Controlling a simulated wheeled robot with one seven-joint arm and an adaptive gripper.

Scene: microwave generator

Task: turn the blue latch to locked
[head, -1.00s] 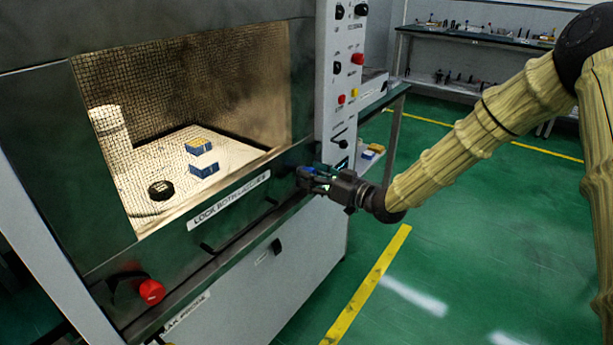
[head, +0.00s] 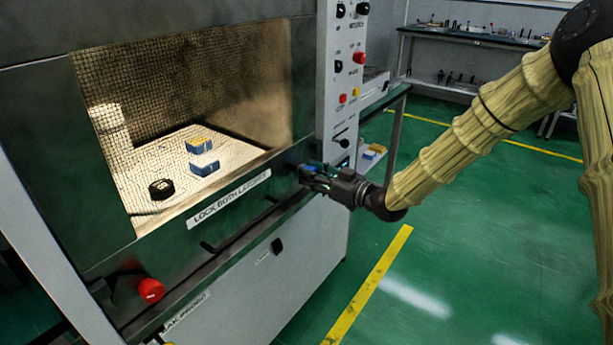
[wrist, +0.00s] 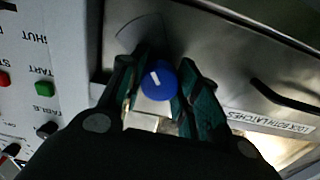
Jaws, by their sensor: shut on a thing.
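The blue latch (wrist: 158,80) is a round knob with a white line on its face, on the dark metal door frame. In the wrist view it sits between the two fingers of my gripper (wrist: 157,92), which is shut on it. The white line is slightly tilted from the picture's vertical. A thin arc is marked on the metal beside the knob. In the head view my gripper (head: 308,178) is at the lower right corner of the door, and only a bit of blue shows there. The fingers hide the knob's sides.
A red latch knob (head: 151,290) is at the door's lower left. A "lock both latches" label (head: 229,199) and a dark handle lie between. The control panel (head: 341,95) with buttons stands right of the door. Green floor is clear at the right.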

